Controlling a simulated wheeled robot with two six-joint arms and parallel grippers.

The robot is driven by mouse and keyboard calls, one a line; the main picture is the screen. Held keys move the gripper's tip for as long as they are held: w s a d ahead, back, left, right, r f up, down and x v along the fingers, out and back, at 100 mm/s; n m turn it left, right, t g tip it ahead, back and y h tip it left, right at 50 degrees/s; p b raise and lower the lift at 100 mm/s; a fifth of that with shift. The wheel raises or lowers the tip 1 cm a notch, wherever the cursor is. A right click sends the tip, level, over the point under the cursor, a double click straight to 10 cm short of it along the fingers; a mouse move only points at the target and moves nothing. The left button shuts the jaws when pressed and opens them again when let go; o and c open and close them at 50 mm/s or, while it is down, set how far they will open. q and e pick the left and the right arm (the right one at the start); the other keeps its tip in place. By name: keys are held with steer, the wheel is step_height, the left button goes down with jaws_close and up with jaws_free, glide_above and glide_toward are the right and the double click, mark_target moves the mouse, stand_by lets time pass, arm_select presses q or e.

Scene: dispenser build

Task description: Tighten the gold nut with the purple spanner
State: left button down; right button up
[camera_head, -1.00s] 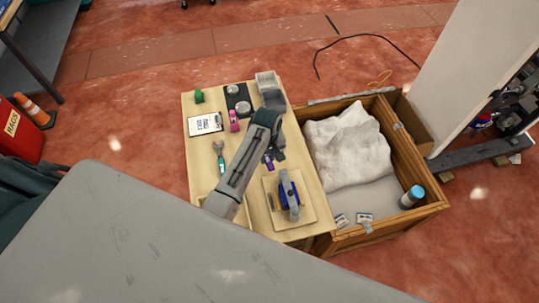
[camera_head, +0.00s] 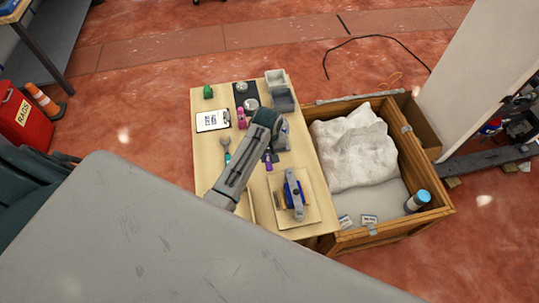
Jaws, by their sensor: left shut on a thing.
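The purple spanner (camera_head: 268,162) shows only in part, just below my left gripper (camera_head: 272,152), above the table's middle. My left gripper is shut on it; its fingertips are small and partly hidden by my arm. A blue and grey device (camera_head: 293,193) stands on a square wooden board (camera_head: 312,212) at the table's near right, just beyond the gripper towards me. I cannot make out the gold nut. My right gripper is not in view.
The wooden table (camera_head: 205,165) also holds a teal-handled spanner (camera_head: 226,152), a clipboard (camera_head: 212,121), a pink object (camera_head: 242,118), a green object (camera_head: 208,91), a dark tray (camera_head: 240,90) and grey bins (camera_head: 283,99). A wooden crate (camera_head: 393,226) with white cloth (camera_head: 350,150) adjoins its right side.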

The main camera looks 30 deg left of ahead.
arm_select(q)
steer(key=shift+s+a+m, duration=0.5)
steer(key=shift+a+m, duration=0.35)
steer(key=shift+m, duration=0.05)
steer(key=shift+s+a+m, duration=0.2)
steer(key=shift+a+m, duration=0.35)
steer(key=shift+s+a+m, duration=0.2)
steer(key=shift+a+m, duration=0.35)
steer(key=shift+w+d+n, duration=0.15)
steer(key=shift+d+n, duration=0.35)
steer(key=shift+r, duration=0.15)
steer(key=shift+r, duration=1.9)
